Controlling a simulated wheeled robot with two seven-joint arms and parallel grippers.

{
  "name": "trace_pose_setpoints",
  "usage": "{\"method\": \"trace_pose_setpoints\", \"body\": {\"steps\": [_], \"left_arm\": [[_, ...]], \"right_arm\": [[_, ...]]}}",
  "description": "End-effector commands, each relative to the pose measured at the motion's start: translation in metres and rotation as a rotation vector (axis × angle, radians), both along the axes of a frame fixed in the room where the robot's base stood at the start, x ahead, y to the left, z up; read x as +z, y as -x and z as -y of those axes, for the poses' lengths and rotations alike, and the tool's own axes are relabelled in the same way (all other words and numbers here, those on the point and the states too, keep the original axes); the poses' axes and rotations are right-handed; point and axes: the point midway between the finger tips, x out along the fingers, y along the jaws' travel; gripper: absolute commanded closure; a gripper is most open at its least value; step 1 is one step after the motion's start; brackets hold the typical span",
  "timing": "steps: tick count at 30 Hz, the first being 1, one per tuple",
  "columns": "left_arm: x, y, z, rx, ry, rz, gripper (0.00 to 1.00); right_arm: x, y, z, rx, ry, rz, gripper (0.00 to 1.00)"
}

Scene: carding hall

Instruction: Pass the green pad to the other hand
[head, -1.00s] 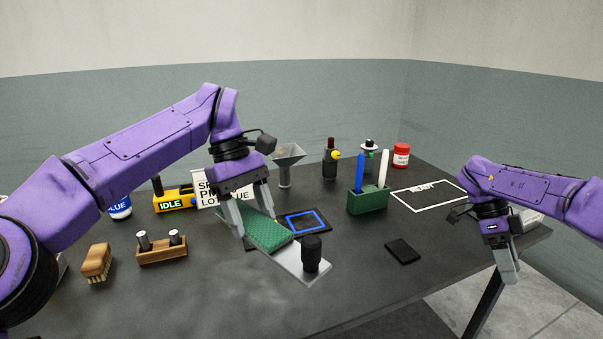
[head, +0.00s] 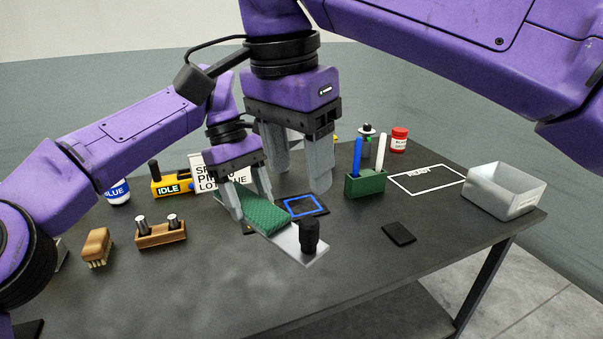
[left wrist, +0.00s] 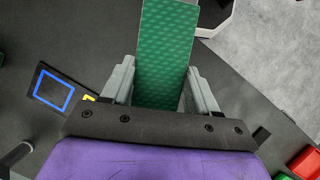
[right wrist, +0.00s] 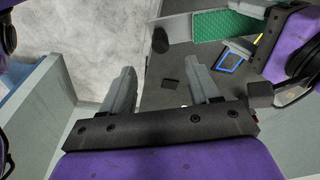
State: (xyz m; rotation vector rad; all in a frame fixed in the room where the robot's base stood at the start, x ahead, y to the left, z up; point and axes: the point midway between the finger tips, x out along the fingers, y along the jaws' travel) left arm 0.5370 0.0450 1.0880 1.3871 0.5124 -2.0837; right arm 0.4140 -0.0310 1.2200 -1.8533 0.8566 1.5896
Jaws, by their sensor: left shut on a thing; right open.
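The green pad (head: 262,214) is a flat textured rectangle, held by my left gripper (head: 250,203) at its left part. It also shows between the left fingers in the left wrist view (left wrist: 165,55), and at the top of the right wrist view (right wrist: 210,25). A light grey plate (head: 284,240) with an upright black knob (head: 309,236) extends from the pad's near right end; whether they are joined is unclear.
A blue-framed dark square (head: 303,206) lies right of the pad. A green pen holder (head: 366,185), a black block (head: 398,233) and a metal tray (head: 505,190) stand to the right. A wooden block with pegs (head: 160,234) and a brush (head: 97,247) stand left. The front table area is bare.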

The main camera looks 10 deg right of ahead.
Motion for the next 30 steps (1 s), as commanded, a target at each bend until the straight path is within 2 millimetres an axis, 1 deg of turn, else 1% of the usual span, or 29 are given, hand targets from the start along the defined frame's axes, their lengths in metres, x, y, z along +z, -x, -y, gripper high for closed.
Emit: {"method": "trace_pose_setpoints", "body": {"steps": [2, 5, 9, 12, 15, 18, 21, 28, 29, 30], "left_arm": [[0.000, 0.000, 0.000, 0.000, 0.000, 0.000, 0.77], [0.000, 0.000, 0.000, 0.000, 0.000, 0.000, 0.77], [0.000, 0.000, 0.000, 0.000, 0.001, 0.001, 0.77], [0.000, 0.000, 0.000, 0.000, 0.001, 0.001, 0.77], [0.000, 0.000, 0.000, 0.000, 0.001, 0.001, 0.77], [0.000, 0.000, 0.000, 0.001, 0.000, 0.000, 0.77], [0.000, 0.000, 0.000, 0.000, 0.001, 0.001, 0.77], [0.000, 0.000, 0.000, 0.000, 0.001, 0.001, 0.77], [0.000, 0.000, 0.000, 0.000, 0.001, 0.001, 0.77], [0.000, 0.000, 0.000, 0.000, 0.001, 0.001, 0.77]], "right_arm": [[-0.010, -0.001, 0.002, 0.003, -0.001, -0.005, 0.39], [-0.031, -0.003, 0.005, 0.002, 0.000, -0.006, 0.39], [-0.064, -0.006, 0.009, 0.000, 0.000, -0.006, 0.39], [-0.085, -0.008, 0.011, -0.003, -0.001, -0.005, 0.39], [-0.101, -0.010, 0.013, -0.002, -0.001, -0.003, 0.39], [-0.110, -0.011, 0.014, -0.003, -0.001, -0.002, 0.39], [-0.115, -0.012, 0.014, -0.005, -0.001, -0.001, 0.39], [-0.115, -0.012, 0.014, -0.005, -0.001, -0.001, 0.39], [-0.115, -0.012, 0.014, -0.005, -0.001, -0.001, 0.49], [-0.115, -0.012, 0.014, -0.005, -0.001, -0.001, 0.62]]}}
